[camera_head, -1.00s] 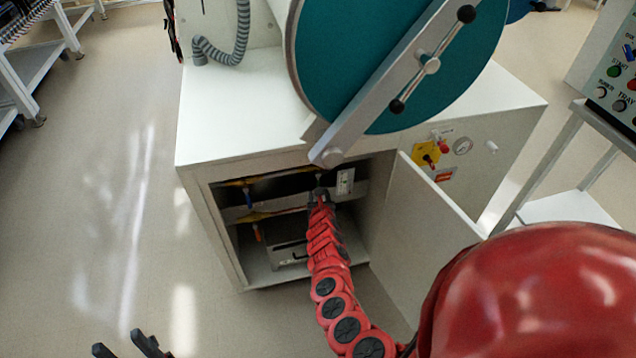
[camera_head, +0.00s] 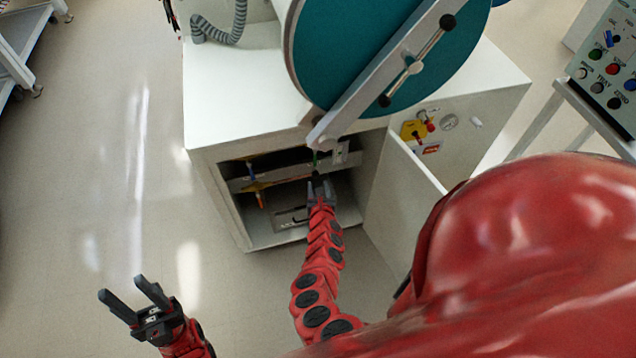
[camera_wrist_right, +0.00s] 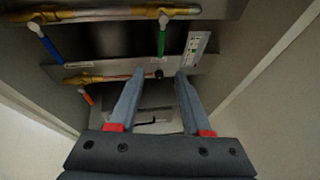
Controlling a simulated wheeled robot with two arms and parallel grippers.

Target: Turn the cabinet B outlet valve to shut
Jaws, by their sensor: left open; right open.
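The open cabinet (camera_head: 222,205) under the glovebox holds yellow pipes with coloured valve handles. A green handle (camera_head: 314,158) hangs straight down from the upper pipe; it also shows in the wrist view (camera_wrist_right: 161,38). A blue handle (camera_wrist_right: 48,45) hangs tilted at upper left, and an orange handle (camera_wrist_right: 87,97) on the lower pipe. The labels are too small to read, so I cannot tell which is the outlet valve. My right gripper (camera_head: 321,184) is open and empty, just in front of and below the green handle. My left gripper (camera_head: 123,287) is open and empty, outside at lower left.
The cabinet door (camera_head: 400,205) stands open on the right of the opening. A teal round glovebox door (camera_head: 365,50) with a grey bar overhangs the opening. A control panel (camera_head: 610,65) is at far right. The floor (camera_head: 80,220) on the left is clear.

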